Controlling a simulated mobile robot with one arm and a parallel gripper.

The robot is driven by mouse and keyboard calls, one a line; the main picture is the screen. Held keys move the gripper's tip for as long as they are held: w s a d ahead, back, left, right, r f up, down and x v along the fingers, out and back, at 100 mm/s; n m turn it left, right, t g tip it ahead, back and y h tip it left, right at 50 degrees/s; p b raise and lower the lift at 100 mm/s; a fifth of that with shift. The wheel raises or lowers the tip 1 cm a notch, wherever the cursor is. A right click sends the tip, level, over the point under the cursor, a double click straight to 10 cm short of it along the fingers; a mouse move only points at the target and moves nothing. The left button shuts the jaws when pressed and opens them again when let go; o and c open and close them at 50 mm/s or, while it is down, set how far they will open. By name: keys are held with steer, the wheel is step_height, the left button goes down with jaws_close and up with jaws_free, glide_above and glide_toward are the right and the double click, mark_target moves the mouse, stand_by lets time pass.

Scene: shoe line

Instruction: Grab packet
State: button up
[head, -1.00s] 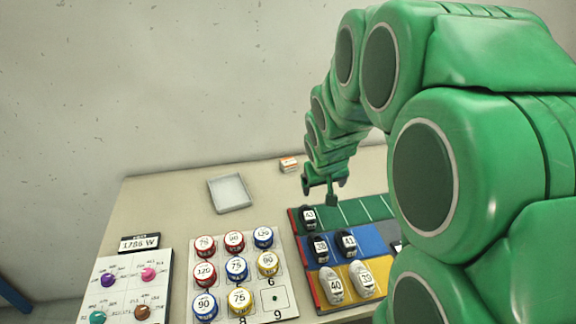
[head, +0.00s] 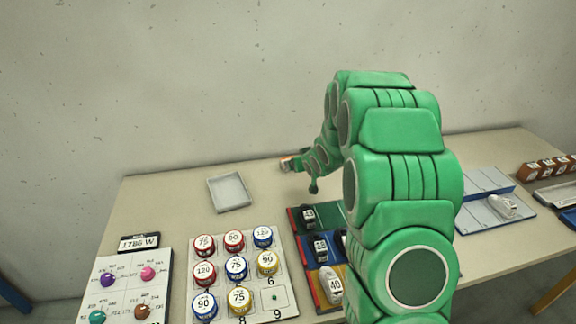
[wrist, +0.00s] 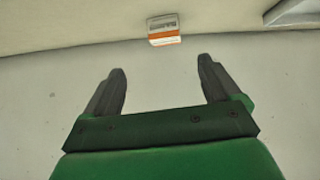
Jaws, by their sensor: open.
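The packet is a small white and orange box at the back of the table, near the wall, partly covered by my arm's end in the head view (head: 286,164). In the wrist view the packet (wrist: 164,30) is at the top middle. My gripper (wrist: 162,70) is open and empty, its two dark fingers apart. The packet lies beyond the fingertips, roughly in line with the gap between them, and not between the fingers. The head view does not show the fingers clearly.
A shallow grey tray (head: 230,193) lies left of the packet; its edge shows at top right in the wrist view. Numbered round tins (head: 235,268) stand on a white board in front. A coloured shoe mat (head: 297,246) is partly behind my arm. Table around the packet is clear.

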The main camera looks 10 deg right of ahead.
steer(key=shift+t+y, duration=0.6)
steer(key=shift+y, duration=0.1)
steer(key=w+f, duration=0.1)
steer(key=w+a+f, duration=0.1)
steer(key=w+f, duration=0.1)
steer(key=shift+w+f, duration=0.2)
steer(key=shift+x, duration=1.95)
steer(key=shift+w+d+f, duration=0.1)
steer(key=shift+w+f, duration=0.15)
steer(key=shift+w, duration=0.55)
steer(key=shift+x, duration=1.2)
steer(key=c, duration=1.1)
